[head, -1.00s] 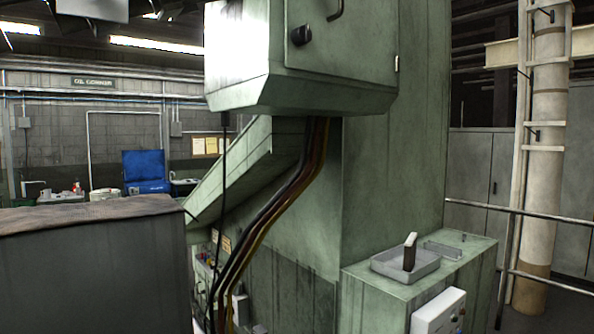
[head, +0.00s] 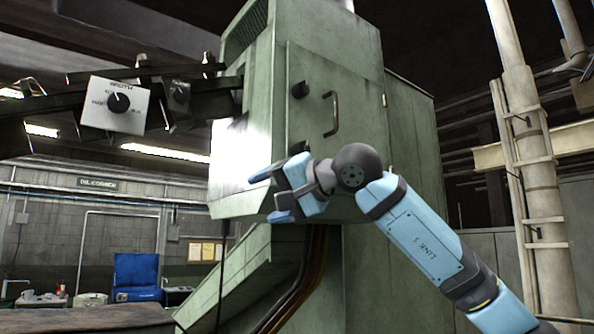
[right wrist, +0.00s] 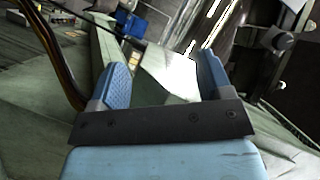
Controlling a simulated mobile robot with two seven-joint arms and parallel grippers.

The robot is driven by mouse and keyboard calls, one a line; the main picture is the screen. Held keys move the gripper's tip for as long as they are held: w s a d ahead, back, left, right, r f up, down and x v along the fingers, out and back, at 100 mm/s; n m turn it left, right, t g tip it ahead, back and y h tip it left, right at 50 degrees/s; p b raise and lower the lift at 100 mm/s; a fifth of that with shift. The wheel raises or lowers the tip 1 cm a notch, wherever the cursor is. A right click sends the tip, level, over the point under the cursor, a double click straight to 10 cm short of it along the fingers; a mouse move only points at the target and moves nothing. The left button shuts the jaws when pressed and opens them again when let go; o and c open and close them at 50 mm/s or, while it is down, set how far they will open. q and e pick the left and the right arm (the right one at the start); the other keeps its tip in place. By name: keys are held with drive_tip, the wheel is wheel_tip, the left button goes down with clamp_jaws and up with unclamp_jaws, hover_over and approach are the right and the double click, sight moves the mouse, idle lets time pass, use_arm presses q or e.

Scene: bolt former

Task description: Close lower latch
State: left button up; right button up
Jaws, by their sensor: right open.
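The green cabinet (head: 350,170) has a door with a curved handle and a black upper latch knob (head: 300,89). A dark piece that looks like the lower latch (head: 298,148) shows below it, partly hidden behind my right gripper. My right gripper (head: 270,196) is in front of the cabinet's lower part, its blue fingers open and pointing left, with nothing held. In the right wrist view, the open fingers (right wrist: 162,75) frame a pale green cabinet surface. The latch is not clear there. My left gripper is not in view.
A black arm with a control box (head: 118,103) juts in at upper left. Cables (head: 300,280) hang under the cabinet. A pale column (head: 530,180) stands at right. A grey-brown cover (head: 90,320) lies at lower left.

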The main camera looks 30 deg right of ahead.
sight(307, 148)
drive_tip(key=s+d+r+t+h, duration=0.4)
drive_tip(key=s+d+r+h, duration=0.25)
drive_tip(key=d+r, duration=0.3)
drive_tip(key=shift+m+y, duration=0.25)
drive_tip(key=shift+m, duration=0.05)
drive_tip(key=w, duration=0.2)
drive_tip(key=w+r+p, duration=0.1)
drive_tip(key=w, duration=0.5)
drive_tip(key=shift+w+a+r+p, duration=0.1)
drive_tip(key=shift+a+r+p, duration=0.15)
drive_tip(key=shift+a+p, duration=0.15)
drive_tip(key=m+b, duration=0.6)
drive_tip(key=shift+s+f+m+b, duration=0.3)
drive_tip(key=shift+s+m+b, duration=0.05)
drive_tip(key=shift+m+b, duration=0.05)
drive_tip(key=shift+m, duration=0.7)
drive_tip(key=shift+w+r+m+b, duration=0.1)
drive_tip(key=shift+m+b, duration=0.35)
drive_tip(key=shift+m, duration=0.45)
drive_tip(key=shift+r+m, duration=0.1)
drive_tip(key=shift+m, duration=0.4)
drive_tip(key=shift+c, duration=0.2)
